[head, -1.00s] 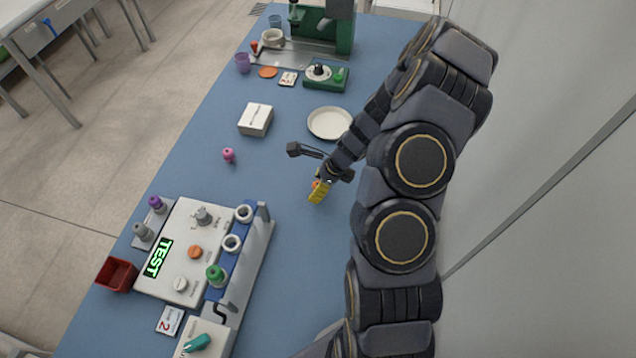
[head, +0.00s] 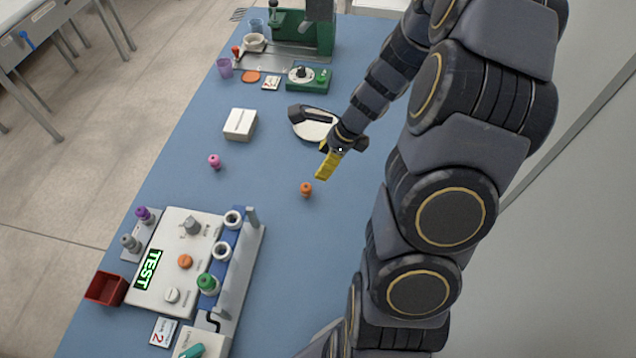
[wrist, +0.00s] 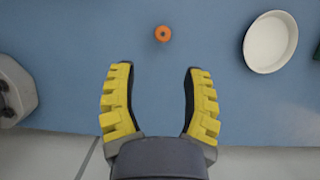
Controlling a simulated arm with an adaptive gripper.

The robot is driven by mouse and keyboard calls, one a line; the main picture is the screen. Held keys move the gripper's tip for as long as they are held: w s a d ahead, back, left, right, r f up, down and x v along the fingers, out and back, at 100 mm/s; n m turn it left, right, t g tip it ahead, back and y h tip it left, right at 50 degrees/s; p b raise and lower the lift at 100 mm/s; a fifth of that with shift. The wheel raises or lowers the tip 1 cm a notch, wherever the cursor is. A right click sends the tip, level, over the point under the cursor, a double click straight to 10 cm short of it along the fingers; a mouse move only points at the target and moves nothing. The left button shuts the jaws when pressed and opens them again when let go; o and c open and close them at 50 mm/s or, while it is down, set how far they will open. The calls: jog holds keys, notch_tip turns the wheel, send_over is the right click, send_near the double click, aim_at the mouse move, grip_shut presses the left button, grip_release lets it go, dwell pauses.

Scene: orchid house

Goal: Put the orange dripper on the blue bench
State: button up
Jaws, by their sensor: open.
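The small orange dripper (head: 306,189) stands upright on the bare blue bench top (head: 300,240), right of the pink dripper. In the wrist view the orange dripper (wrist: 162,33) shows from above as a round orange knob with a darker centre. My gripper (head: 325,168) is up and to the right of it in the head view, apart from it. In the wrist view my gripper (wrist: 159,70) has its two yellow fingers spread wide with nothing between them, and the dripper lies beyond the fingertips.
A white dish (head: 312,125) is partly hidden behind my arm. A white box (head: 240,124) and a pink dripper (head: 214,161) stand to the left. A control panel (head: 177,250) and a blue rack with rings (head: 233,270) fill the near left. Blue bench around the orange dripper is clear.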

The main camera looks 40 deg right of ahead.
jog(key=s+a+r+n+g, duration=0.2)
jog(key=s+a+r+n, duration=0.3)
jog(key=a+r+n, duration=0.6)
jog(key=s+a+r+n+g+h, duration=0.1)
jog(key=s+a+r+n, duration=0.1)
jog(key=s+n, duration=0.5)
jog(key=s+a+r+n+g+h, duration=0.2)
jog(key=s+a+r+n, duration=0.1)
jog(key=s+n, duration=0.5)
jog(key=shift+r, duration=0.3)
